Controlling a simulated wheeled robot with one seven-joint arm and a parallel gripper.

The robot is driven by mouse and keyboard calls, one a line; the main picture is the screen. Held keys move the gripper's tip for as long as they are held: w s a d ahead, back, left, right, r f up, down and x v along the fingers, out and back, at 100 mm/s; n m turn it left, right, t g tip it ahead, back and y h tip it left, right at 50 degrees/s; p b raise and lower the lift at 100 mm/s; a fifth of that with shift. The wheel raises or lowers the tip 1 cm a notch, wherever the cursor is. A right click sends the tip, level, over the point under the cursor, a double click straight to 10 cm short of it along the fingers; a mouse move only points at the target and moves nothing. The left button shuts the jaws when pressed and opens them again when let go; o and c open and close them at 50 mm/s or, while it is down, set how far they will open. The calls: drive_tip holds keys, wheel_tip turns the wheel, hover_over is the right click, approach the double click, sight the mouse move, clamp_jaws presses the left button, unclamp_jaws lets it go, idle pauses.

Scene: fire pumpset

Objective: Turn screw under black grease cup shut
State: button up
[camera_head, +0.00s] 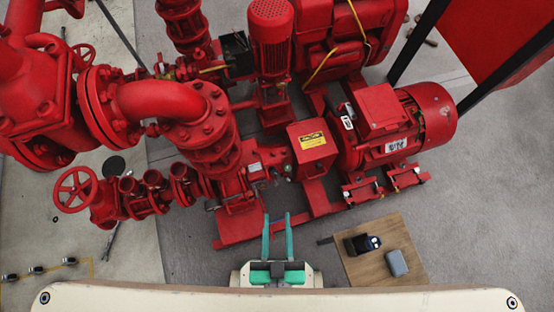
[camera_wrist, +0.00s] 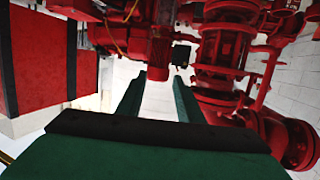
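My gripper (camera_head: 277,215) is at the bottom centre of the head view, its two teal fingers parallel and apart, with nothing between them. It stands in front of the red pump (camera_head: 240,185). In the wrist view my gripper (camera_wrist: 159,78) also shows its fingers spread, with pale floor between them. Small fittings (camera_head: 280,172) sit on the pump's shaft housing, just beyond the fingertips in the head view. They are too small to tell whether one is the black grease cup. I cannot make out the screw under it in either view.
A red motor (camera_head: 400,125) is right of the pump, behind a yellow-labelled guard (camera_head: 313,147). A wooden table (camera_head: 408,258) with a black object (camera_head: 362,243) and a grey case (camera_head: 396,263) stands at right. Red pipes and a valve wheel (camera_head: 75,189) fill the left.

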wheel_tip(320, 180, down, 22)
drive_tip(key=w+d+n+y, duration=0.2)
drive_tip(key=w+n+y, duration=0.1)
drive_tip(key=n+g, duration=0.2)
approach(276, 185)
drive_tip(key=shift+f+x, duration=0.2)
drive_tip(key=shift+x, duration=3.45)
clamp_jaws()
